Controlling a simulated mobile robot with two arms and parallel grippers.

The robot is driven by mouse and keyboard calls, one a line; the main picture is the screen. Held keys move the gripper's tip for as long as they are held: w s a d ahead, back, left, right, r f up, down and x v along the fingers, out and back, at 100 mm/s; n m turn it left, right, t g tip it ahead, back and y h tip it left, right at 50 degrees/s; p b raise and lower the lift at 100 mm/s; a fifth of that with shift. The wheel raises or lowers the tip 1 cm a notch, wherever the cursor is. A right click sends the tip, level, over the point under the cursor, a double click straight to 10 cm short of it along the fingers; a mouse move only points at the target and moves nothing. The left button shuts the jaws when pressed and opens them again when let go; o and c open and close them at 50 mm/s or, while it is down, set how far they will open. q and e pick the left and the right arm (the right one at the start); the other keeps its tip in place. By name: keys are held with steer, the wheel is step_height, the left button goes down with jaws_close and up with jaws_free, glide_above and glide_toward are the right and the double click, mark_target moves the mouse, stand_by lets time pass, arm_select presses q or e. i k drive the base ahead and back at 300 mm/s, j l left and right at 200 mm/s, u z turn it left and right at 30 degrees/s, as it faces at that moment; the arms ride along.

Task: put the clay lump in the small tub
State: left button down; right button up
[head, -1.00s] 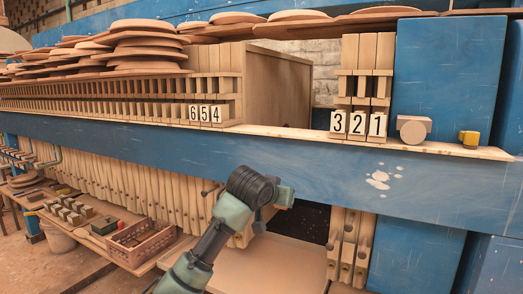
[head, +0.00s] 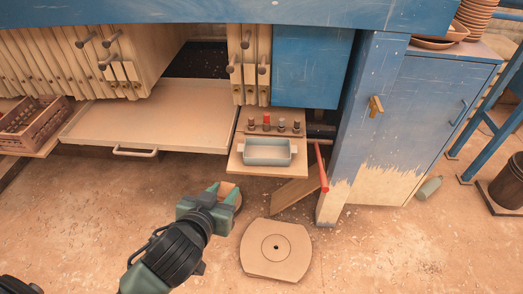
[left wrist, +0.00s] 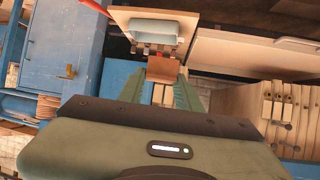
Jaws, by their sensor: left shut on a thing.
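The clay lump (head: 229,192) is a brown piece held between the fingers of my left gripper (head: 222,193). It also shows as a brown block between the fingertips in the left wrist view (left wrist: 162,69). The gripper partly hides it in the head view. The small tub (head: 267,154) is pale blue-grey and rectangular. It stands on a wooden shelf under the press and also shows in the left wrist view (left wrist: 155,31). In the head view the gripper appears below and left of the tub, apart from it. My right gripper is not in view.
Several small knobs, one red-topped (head: 266,121), stand behind the tub. A red bar (head: 321,167) rises at the shelf's right. A wide tray (head: 150,127) with a handle lies left. A round-holed plate (head: 276,249) lies on the floor. A blue cabinet (head: 430,110) stands right.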

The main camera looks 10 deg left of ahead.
mark_target(267, 155)
steer(key=j+z, duration=0.25)
steer(key=z, duration=0.15)
steer(key=i+j+z, duration=0.1)
steer(key=j+z, duration=0.15)
steer(key=z, duration=0.15)
steer(key=j+z, duration=0.25)
steer(key=z, duration=0.15)
steer(key=k+j+z, duration=0.1)
steer(key=j+z, duration=0.15)
steer(key=z, duration=0.15)
steer(key=k+j, duration=0.15)
steer(key=j, duration=0.25)
steer(key=k+j+z, duration=0.15)
steer(key=j, duration=0.25)
steer(key=k+j, duration=0.1)
steer(key=j, duration=0.3)
steer(key=k+j+z, duration=0.15)
steer(key=j, duration=0.2)
steer(key=k+j, duration=0.15)
steer(key=j, duration=0.25)
steer(key=k+j+z, duration=0.15)
steer(key=j, duration=0.2)
